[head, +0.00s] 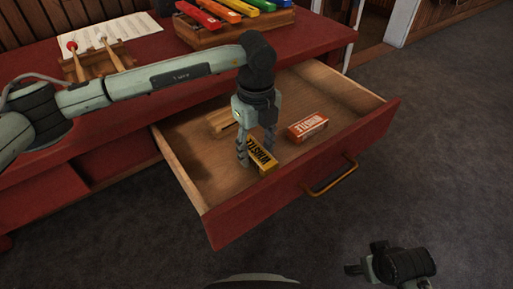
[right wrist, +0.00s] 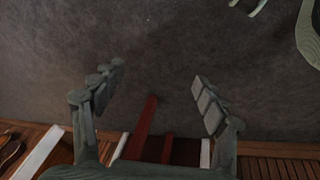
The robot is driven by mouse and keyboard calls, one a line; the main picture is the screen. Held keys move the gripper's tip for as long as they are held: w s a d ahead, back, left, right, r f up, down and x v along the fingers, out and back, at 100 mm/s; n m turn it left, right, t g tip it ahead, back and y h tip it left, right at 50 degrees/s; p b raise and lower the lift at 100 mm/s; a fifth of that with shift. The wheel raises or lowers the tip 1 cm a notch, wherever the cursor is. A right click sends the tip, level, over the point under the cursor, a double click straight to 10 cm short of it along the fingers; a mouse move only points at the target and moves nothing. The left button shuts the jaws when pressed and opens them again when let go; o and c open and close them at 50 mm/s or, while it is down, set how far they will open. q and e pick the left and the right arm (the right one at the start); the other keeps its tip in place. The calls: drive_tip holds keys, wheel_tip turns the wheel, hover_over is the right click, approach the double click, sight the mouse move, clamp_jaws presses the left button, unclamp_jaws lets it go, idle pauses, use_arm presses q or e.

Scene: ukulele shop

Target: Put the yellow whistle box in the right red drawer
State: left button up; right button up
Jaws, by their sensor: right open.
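The yellow whistle box (head: 262,154) is inside the open right red drawer (head: 290,205), near its middle. My left gripper (head: 256,155) reaches down into the drawer from above, with its fingers on either side of the box. It looks shut on the box, which sits tilted between the fingers at or just above the drawer floor. My right gripper (head: 362,268) is outside the drawer, over the floor at lower right. In the right wrist view the right gripper (right wrist: 155,92) is open and empty.
A red-and-white whistle box (head: 308,126) lies in the drawer to the right. A light wooden item (head: 221,122) lies behind the gripper. The counter holds a colored xylophone (head: 238,12), mallets in a rack (head: 98,62) and a paper sheet (head: 118,32). The drawer handle (head: 332,179) faces open carpet.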

sight(257, 151)
use_arm(q)
drive_tip(key=shift+o, duration=0.3)
drive_tip(key=shift+r, duration=0.1)
drive_tip(key=shift+r, duration=0.2)
wheel_tip(257, 151, up, 12)
drive_tip(key=shift+f, duration=0.15)
use_arm(e)
drive_tip(key=shift+s+r, duration=0.25)
drive_tip(key=shift+w+r, duration=0.1)
drive_tip(key=shift+w, duration=0.1)
idle(0.8)
